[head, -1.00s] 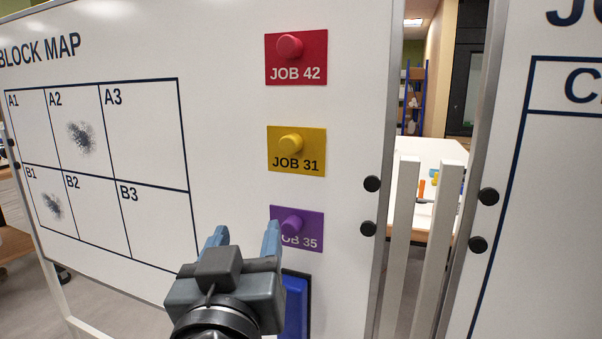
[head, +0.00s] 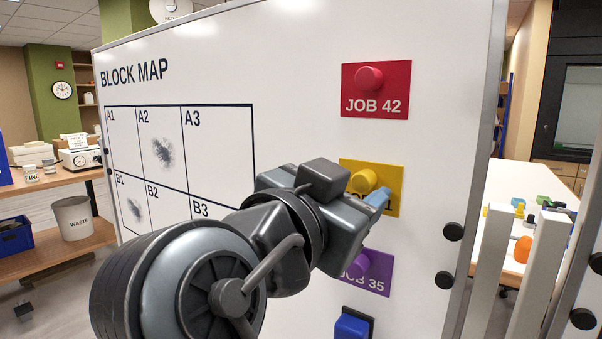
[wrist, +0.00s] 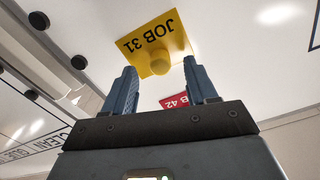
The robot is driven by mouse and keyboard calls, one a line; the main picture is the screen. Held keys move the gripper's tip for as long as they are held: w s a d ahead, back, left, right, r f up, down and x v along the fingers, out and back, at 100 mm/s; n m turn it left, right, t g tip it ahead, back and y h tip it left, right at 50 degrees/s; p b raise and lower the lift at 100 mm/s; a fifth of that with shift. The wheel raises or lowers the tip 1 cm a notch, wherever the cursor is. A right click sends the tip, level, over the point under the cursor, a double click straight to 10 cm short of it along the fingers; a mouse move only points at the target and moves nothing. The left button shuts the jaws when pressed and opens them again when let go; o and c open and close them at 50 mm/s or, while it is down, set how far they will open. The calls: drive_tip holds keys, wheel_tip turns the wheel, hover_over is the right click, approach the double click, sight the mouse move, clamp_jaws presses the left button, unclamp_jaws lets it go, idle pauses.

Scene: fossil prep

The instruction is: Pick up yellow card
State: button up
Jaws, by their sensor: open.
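The yellow card (head: 393,180), labelled JOB 31, is on the whiteboard between the red and purple cards, with a round yellow knob (head: 363,180) on it. My gripper (head: 378,201) is in front of its lower part and hides most of its label. In the wrist view the yellow card (wrist: 143,35) is whole and appears upside down. Its knob (wrist: 161,59) shows between the tips of my open, empty fingers (wrist: 160,68). I cannot tell whether the fingers reach around the knob.
The red JOB 42 card (head: 376,101) is above and the purple JOB 35 card (head: 365,284) below, each with a knob. The block map grid (head: 222,135) is to the left. Black round knobs (head: 453,231) line the board's right edge.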

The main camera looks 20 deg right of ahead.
sight(364, 189)
drive_tip(key=shift+x, duration=1.35)
drive_tip(key=shift+c, duration=0.4)
clamp_jaws()
